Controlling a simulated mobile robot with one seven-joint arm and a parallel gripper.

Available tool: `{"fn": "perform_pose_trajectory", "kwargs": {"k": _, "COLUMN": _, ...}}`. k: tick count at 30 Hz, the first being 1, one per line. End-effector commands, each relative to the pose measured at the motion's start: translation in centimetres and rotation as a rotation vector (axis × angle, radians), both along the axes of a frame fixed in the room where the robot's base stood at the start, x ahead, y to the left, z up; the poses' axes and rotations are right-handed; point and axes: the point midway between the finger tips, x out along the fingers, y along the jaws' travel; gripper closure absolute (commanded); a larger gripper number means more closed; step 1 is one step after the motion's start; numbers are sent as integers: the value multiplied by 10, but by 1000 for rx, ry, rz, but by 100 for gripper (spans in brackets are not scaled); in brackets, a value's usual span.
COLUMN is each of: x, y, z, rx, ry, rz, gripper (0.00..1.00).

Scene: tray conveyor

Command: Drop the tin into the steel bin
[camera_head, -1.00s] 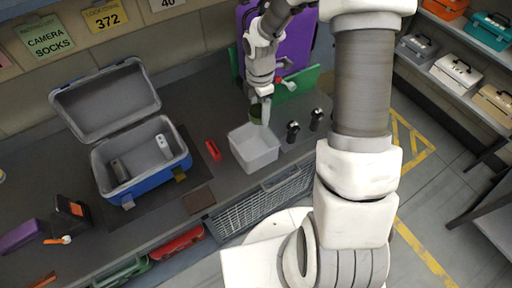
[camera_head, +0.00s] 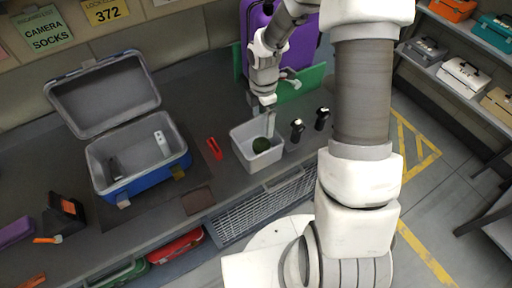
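The tin (camera_head: 261,145), dark green and round, is inside the light grey bin (camera_head: 246,153), towards its back right. The bin stands on the dark counter near its front edge. My gripper (camera_head: 262,108) is above the bin's back side, fingers pointing down, apart from the tin. It looks open and empty, with one finger plain at the right; the other is small and hard to make out.
An open blue cooler (camera_head: 152,178) holds small items at the left. A red object (camera_head: 214,148) lies left of the bin, two black-and-white items (camera_head: 297,130) stand right of it. A green panel (camera_head: 303,88) and purple suitcase (camera_head: 290,50) are behind.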

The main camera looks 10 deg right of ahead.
Motion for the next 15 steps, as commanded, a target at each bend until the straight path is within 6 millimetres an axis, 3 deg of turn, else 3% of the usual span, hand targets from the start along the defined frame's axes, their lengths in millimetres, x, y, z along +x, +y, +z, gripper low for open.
{"fn": "perform_pose_trajectory", "kwargs": {"k": 8, "x": 0, "y": 0, "z": 4, "rx": 0, "ry": -1, "rz": 0, "gripper": 0}}
{"fn": "perform_pose_trajectory", "kwargs": {"k": 11, "x": 1, "y": 0, "z": 14, "rx": 1, "ry": -4, "rz": -1, "gripper": 0}}
{"fn": "perform_pose_trajectory", "kwargs": {"k": 15, "x": 2, "y": -1, "z": 43, "rx": -1, "ry": -6, "rz": 0, "gripper": 0}}
